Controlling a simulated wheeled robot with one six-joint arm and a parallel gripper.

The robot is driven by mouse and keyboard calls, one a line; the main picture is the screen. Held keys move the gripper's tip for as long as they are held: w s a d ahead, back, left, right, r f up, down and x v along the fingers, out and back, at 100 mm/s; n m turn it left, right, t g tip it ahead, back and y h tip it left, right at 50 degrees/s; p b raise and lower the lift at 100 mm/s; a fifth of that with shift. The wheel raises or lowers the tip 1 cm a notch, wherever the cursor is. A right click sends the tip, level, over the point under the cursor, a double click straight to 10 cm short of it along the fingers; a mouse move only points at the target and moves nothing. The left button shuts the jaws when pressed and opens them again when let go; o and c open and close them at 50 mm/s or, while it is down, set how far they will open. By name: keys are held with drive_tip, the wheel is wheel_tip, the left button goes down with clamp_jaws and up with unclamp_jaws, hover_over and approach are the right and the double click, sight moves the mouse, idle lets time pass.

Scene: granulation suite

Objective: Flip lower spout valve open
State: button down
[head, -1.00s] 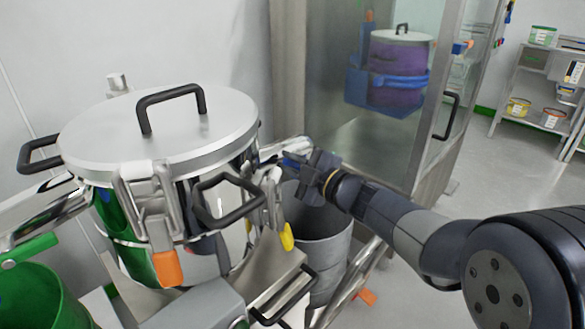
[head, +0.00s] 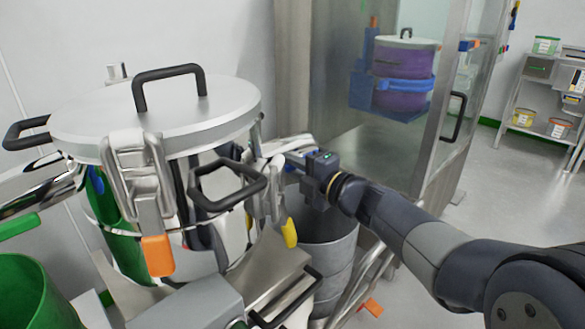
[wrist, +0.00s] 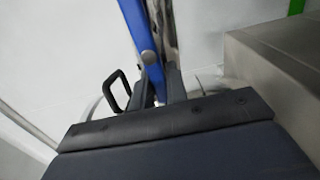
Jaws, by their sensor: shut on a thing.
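My gripper (head: 298,160) is beside the right side of the large steel vessel (head: 205,125), above a grey bin. In the wrist view my gripper (wrist: 160,88) is shut on a blue valve handle (wrist: 140,22), which runs up and away between the fingers. In the head view, only a little blue shows at the fingers, and the valve's body is mostly hidden by the vessel and my gripper.
A grey steel bin (head: 330,255) stands under my gripper. A glass-fronted steel cabinet (head: 340,70) stands close behind my arm. Black handles (head: 228,183) and clamps with orange (head: 158,256) and yellow tips stick out from the vessel. Open floor lies at the right.

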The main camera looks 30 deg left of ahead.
drive_tip(key=shift+f, duration=0.1)
drive_tip(key=c, duration=1.4)
unclamp_jaws()
drive_tip(key=p+v, duration=0.2)
drive_tip(key=v, duration=0.9)
drive_tip(key=shift+p, duration=0.4)
drive_tip(key=shift+a, duration=0.2)
drive_tip(key=b+x, duration=0.3)
drive_tip(key=x, duration=0.7)
drive_tip(key=shift+w+a, duration=0.15)
drive_tip(key=shift+a, duration=0.2)
drive_tip(key=shift+p, duration=0.3)
